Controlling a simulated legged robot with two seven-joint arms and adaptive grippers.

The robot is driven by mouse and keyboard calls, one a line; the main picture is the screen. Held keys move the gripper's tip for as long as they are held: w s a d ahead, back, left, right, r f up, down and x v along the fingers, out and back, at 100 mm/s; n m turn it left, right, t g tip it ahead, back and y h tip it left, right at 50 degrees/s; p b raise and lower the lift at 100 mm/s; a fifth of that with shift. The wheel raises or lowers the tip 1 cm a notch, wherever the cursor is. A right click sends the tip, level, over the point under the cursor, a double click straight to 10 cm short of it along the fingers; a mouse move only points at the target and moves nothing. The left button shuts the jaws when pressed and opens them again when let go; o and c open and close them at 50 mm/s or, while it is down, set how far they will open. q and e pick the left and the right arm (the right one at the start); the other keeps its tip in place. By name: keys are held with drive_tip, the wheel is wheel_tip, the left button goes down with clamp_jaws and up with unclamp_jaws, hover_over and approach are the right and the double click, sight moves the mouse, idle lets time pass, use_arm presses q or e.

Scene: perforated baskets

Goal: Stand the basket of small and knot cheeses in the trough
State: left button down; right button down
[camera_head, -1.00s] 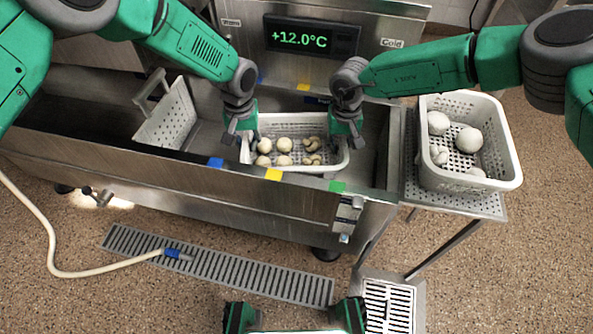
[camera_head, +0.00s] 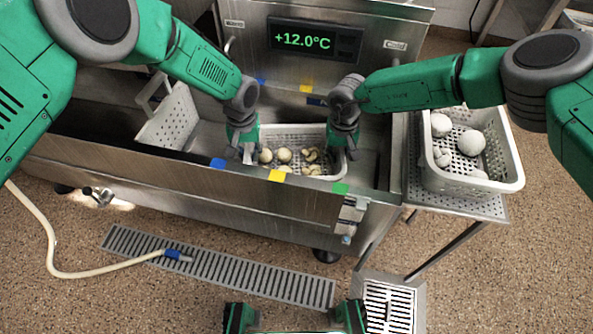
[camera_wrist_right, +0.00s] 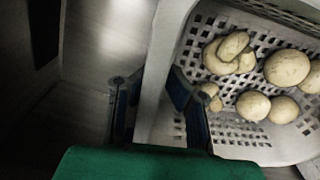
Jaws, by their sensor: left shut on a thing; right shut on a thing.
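The white perforated basket (camera_head: 287,131) of small round and knot cheeses is inside the steel trough (camera_head: 130,165), its near side hidden behind the trough's front wall. Small round cheeses (camera_head: 284,155) lie at its left and knot cheeses (camera_head: 311,155) at its right. My left gripper (camera_head: 247,152) is shut on the basket's left rim. My right gripper (camera_head: 346,148) is shut on its right rim. In the right wrist view my right gripper (camera_wrist_right: 157,100) has its fingers either side of the basket wall (camera_wrist_right: 166,60). Whether the basket touches the trough floor is hidden.
A perforated divider (camera_head: 170,118) with a handle stands in the trough left of the basket. Blue, yellow (camera_head: 277,176) and green tabs mark the front rim. Another basket (camera_head: 473,186) with larger cheeses stands on the perforated side shelf (camera_head: 415,187) at the right.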

use_arm(q)
drive_tip(key=shift+w+a+f, duration=0.1)
drive_tip(key=shift+a+f, duration=0.15)
drive_tip(key=shift+f, duration=0.05)
use_arm(e)
drive_tip(key=shift+d+f, duration=0.4)
use_arm(q)
drive_tip(key=c, duration=1.7)
unclamp_jaws()
use_arm(e)
drive_tip(key=c, duration=1.8)
unclamp_jaws()
use_arm(q)
drive_tip(key=shift+o, duration=0.8)
drive_tip(key=shift+d, duration=0.1)
use_arm(e)
drive_tip(key=shift+o, duration=1.1)
use_arm(q)
drive_tip(key=shift+d, duration=0.15)
use_arm(e)
drive_tip(key=shift+a, duration=0.1)
drive_tip(key=shift+a, duration=0.15)
drive_tip(key=shift+r, duration=0.1)
use_arm(q)
wheel_tip(320, 180, up, 12)
use_arm(e)
wheel_tip(320, 180, up, 12)
drive_tip(key=shift+s+r, duration=0.1)
use_arm(q)
drive_tip(key=shift+r, duration=0.1)
